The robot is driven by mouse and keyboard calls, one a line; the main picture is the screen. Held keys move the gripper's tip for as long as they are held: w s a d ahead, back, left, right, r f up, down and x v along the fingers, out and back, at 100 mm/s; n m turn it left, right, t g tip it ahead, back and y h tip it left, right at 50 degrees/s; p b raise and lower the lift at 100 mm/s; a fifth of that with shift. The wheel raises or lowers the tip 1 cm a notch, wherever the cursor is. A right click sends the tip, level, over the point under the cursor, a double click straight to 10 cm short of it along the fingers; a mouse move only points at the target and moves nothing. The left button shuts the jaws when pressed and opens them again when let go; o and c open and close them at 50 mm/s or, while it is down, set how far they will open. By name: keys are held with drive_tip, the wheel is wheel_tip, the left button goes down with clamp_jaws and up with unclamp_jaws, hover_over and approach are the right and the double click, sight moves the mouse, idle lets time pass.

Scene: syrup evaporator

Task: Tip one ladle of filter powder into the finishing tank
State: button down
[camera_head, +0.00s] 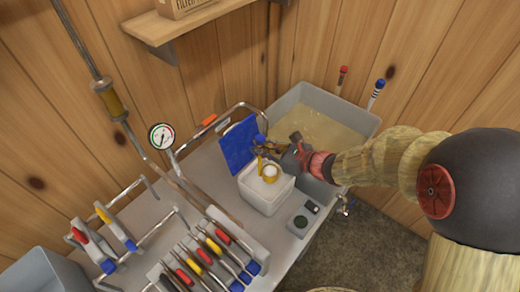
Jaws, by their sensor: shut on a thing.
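My gripper (283,151) is shut on a yellow ladle (260,164), above the white powder tub (265,197). The ladle's bowl is over or in the tub's mouth; I cannot tell which. A white patch, likely powder, shows at the bowl, but whether it lies in the ladle or in the tub is unclear. The tub's blue lid (238,143) stands open behind it. The grey finishing tank (365,120) holds tan liquid, behind and to the right of the tub. My gripper and wrist hide part of its near wall.
A rack of several colour-handled tools (205,255) stands at the front. A pressure gauge (161,137) and metal pipes rise at left. A small dark device (299,223) lies right of the tub. Red and blue-topped sticks (376,93) stand at the tank's back edge. A shelf (185,27) hangs above.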

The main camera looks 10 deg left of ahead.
sight(264, 139)
drive_tip(key=shift+r+p, duration=1.5)
drive_tip(key=shift+r, duration=0.9)
drive_tip(key=shift+w, duration=0.1)
